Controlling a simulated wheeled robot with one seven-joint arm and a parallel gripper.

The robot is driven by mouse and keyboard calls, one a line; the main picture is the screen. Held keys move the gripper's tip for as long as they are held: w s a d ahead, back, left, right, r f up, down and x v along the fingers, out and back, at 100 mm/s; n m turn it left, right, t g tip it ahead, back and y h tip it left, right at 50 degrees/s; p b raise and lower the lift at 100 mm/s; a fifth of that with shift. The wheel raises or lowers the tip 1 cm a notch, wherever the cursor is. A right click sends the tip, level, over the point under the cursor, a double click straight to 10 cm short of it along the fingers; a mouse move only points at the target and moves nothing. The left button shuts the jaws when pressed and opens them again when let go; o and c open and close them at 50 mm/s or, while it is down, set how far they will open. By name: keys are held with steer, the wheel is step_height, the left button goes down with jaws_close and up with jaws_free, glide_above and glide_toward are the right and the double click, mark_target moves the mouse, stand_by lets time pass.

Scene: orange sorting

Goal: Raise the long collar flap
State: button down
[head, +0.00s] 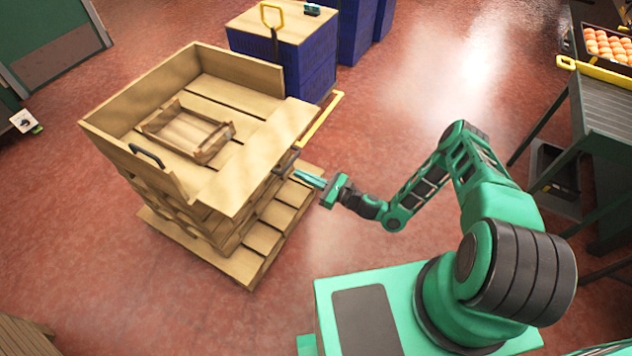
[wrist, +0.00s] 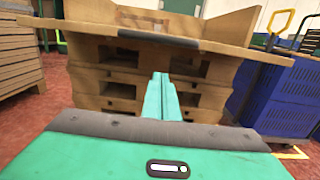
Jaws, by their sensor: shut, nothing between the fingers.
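A wooden collar (head: 190,62) sits on a stack of pallets (head: 262,238). Its long flap (head: 262,150) on the side facing me is folded outward and lies about level, jutting past the stack. A dark handle (head: 287,163) is on the flap's outer edge; it also shows in the wrist view (wrist: 158,41). My gripper (head: 308,179) is shut and empty, just outside the flap's edge near the handle. In the wrist view my fingers (wrist: 162,90) are together, below the flap edge and in front of the pallets. Whether they touch anything, I cannot tell.
A small wooden crate (head: 187,133) lies inside the collar. Blue crates (head: 310,78) with a yellow-handled cart stand behind to the right. A grey table (head: 610,108) with a tray of oranges (head: 608,45) is at the far right. The red floor between is clear.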

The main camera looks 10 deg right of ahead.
step_height(320, 180, up, 4)
steer(key=shift+w+a+f, duration=0.1)
steer(key=shift+w+a, duration=0.05)
stand_by(0.6)
